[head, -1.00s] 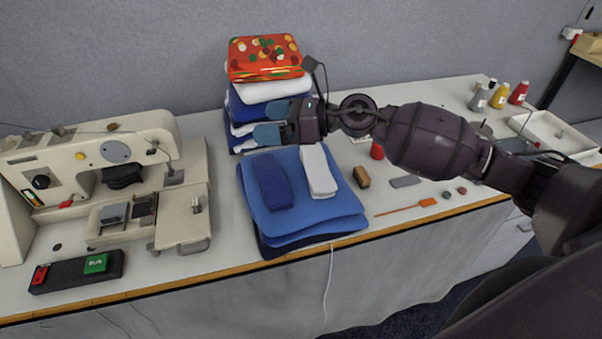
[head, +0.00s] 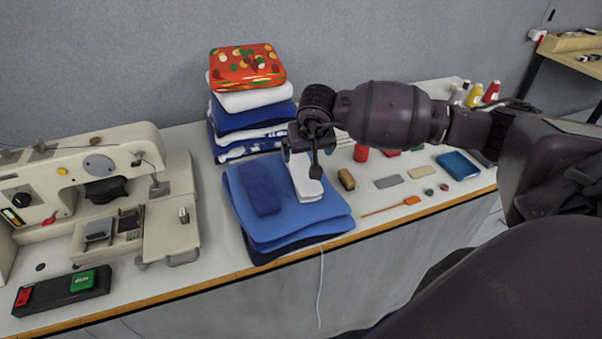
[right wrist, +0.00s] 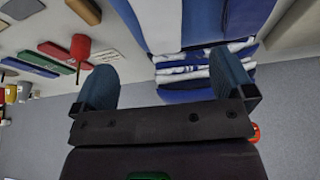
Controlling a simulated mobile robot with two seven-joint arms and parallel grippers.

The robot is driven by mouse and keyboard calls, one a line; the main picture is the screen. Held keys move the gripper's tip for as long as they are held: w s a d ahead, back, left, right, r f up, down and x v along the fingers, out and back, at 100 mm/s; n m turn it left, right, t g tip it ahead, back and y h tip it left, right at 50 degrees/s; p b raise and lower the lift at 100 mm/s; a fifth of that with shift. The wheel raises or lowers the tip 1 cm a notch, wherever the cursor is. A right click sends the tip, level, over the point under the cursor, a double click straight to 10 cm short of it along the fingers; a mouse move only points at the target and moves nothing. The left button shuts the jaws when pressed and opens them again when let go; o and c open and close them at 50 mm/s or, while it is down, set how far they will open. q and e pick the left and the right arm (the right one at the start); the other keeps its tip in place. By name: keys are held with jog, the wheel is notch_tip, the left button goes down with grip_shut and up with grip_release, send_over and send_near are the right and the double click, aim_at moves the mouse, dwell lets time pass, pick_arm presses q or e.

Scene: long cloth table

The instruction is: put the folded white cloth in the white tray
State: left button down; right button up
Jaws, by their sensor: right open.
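The folded white cloth (head: 309,190) lies on a blue folded cloth (head: 290,220), beside a narrow dark-blue folded cloth (head: 261,188). My right gripper (head: 306,156) is over the far end of the white cloth and hides part of it. In the right wrist view, the gripper's two blue fingers stand apart with nothing between them, and the white cloth (right wrist: 158,22) shows beyond them. I cannot tell whether the fingers touch it. The white tray does not show now; my right arm covers that part of the table. My left gripper is not in view.
A stack of folded cloths (head: 250,122) with a patterned orange one (head: 246,68) on top stands close behind the gripper. A sewing machine (head: 100,180) fills the left. Small items, including a brown block (head: 346,179) and an orange-handled tool (head: 390,206), lie to the right.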

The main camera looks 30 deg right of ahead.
send_over(303, 171)
jog(key=s+a, duration=0.1)
jog(key=s, duration=0.1)
notch_tip(303, 171, down, 5)
jog(key=shift+r, duration=0.1)
jog(key=shift+s+x, duration=0.1)
jog(key=shift+x, duration=1.25)
jog(key=shift+s+x, duration=0.15)
jog(key=shift+x, duration=1.25)
jog(key=shift+d, duration=0.1)
jog(key=shift+c, duration=0.2)
jog(key=c, duration=1)
